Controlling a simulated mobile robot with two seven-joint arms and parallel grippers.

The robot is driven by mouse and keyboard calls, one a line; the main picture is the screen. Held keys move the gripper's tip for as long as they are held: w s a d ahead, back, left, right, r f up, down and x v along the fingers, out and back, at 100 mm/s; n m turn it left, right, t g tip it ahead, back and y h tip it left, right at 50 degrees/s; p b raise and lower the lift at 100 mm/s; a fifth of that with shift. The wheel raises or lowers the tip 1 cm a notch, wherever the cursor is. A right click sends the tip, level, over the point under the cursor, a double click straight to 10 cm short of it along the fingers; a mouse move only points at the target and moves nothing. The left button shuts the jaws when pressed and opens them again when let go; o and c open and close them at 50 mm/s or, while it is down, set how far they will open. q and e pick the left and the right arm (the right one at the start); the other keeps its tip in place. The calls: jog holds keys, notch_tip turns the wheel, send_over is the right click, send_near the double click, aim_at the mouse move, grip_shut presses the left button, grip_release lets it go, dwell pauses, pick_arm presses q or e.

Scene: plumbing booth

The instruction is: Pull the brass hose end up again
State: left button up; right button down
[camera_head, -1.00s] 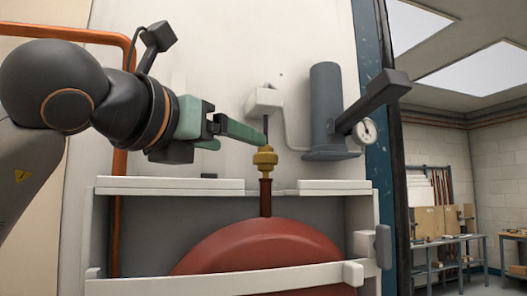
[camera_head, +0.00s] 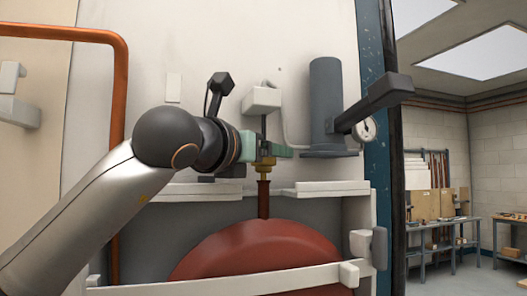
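The brass hose end (camera_head: 264,170) stands upright on top of a short red-brown hose (camera_head: 263,198), above a large red round body (camera_head: 258,252). A thin dark rod runs down to it from a white block (camera_head: 262,99). My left gripper (camera_head: 268,150) comes in from the left, with its green fingers at the top of the brass hose end. The fingers hide the upper part of the brass and the rod's lower end. I cannot tell whether they are closed on it. My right gripper is not in view.
White ledges (camera_head: 325,188) flank the hose, and a white rail (camera_head: 230,283) crosses low in front. A grey cylinder (camera_head: 325,105) with a dark arm (camera_head: 375,102) and a gauge (camera_head: 364,130) stands close on the right. A copper pipe (camera_head: 121,110) runs on the left.

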pick_arm(q)
grip_shut()
dwell(0.5)
